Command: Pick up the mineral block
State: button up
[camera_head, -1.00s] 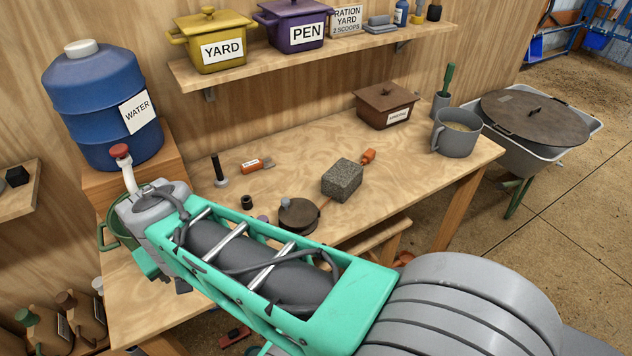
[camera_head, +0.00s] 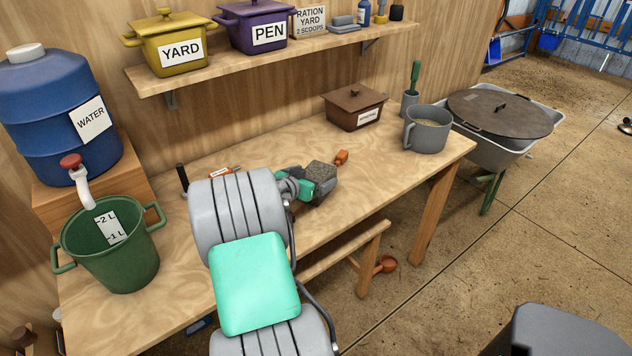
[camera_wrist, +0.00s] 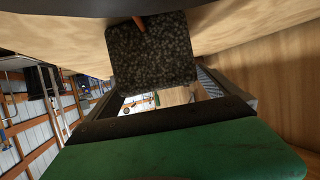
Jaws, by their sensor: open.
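The mineral block (camera_head: 321,171) is a dark grey speckled block on the workbench. My gripper (camera_head: 312,189) is right at its near left side in the head view, partly hidden by my arm. In the wrist view the block (camera_wrist: 150,48) fills the upper middle, beyond my gripper's green body. My gripper is open, with its fingers toward the block's two sides. I cannot tell whether they touch it. The block rests on the bench and is not lifted.
A small orange item (camera_head: 341,157) lies just behind the block. A green bucket (camera_head: 112,255) is under the water barrel's tap (camera_head: 78,170). The bench's right front is clear.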

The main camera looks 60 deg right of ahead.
jog(key=shift+d+f, duration=0.1)
jog(key=shift+d, duration=0.1)
jog(key=c, duration=2.1)
jog(key=shift+w+d+r, duration=0.1)
jog(key=shift+r, duration=0.25)
